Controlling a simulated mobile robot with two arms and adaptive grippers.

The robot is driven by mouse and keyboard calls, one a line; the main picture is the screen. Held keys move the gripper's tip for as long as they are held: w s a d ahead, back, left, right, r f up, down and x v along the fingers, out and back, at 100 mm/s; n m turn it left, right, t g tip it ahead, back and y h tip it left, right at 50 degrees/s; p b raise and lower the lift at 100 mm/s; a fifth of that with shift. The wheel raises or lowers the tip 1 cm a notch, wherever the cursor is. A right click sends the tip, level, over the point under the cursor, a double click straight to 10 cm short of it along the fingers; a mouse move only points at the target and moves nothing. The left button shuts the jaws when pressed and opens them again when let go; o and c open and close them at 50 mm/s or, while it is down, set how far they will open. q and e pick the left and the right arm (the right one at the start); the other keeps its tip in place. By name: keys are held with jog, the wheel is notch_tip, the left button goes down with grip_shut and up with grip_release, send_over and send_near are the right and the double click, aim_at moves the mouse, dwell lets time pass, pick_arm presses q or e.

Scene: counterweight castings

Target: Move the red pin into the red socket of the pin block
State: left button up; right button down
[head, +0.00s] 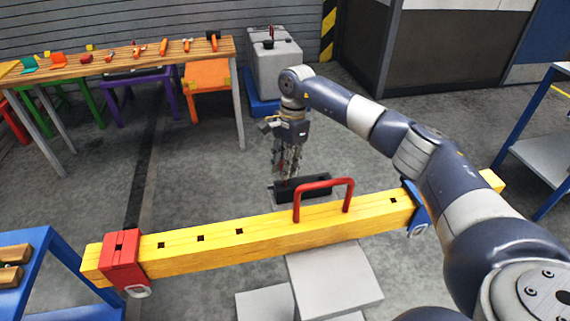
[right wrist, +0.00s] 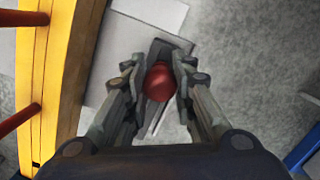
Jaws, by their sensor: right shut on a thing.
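My right gripper (head: 287,172) points down just behind the yellow beam, over a dark block. In the right wrist view its fingers are shut on the red pin (right wrist: 158,82), whose rounded red top shows between them. The dark block (head: 317,186), perhaps the pin block, lies on a grey slab; part of it also shows beyond the pin in the right wrist view (right wrist: 158,49). No red socket can be made out, and the pin's lower end is hidden. I cannot tell whether the pin touches the block. My left gripper is not in view.
The yellow beam (head: 270,231) with a red handle (head: 323,184), a red sleeve (head: 122,257) and a blue sleeve (head: 416,208) crosses in front of the gripper. Grey castings (head: 335,282) lie beneath it. A wooden bench (head: 130,63) with tools stands back left.

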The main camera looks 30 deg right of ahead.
jog(key=shift+f+b, duration=0.9)
jog(key=shift+f, duration=0.5)
jog(key=c, duration=1.3)
grip_release()
jog(key=r, duration=0.4)
jog(key=d+r, duration=0.1)
jog(key=r, duration=0.6)
jog(key=shift+w+d+r, duration=0.25)
jog(key=shift+d+r, duration=0.15)
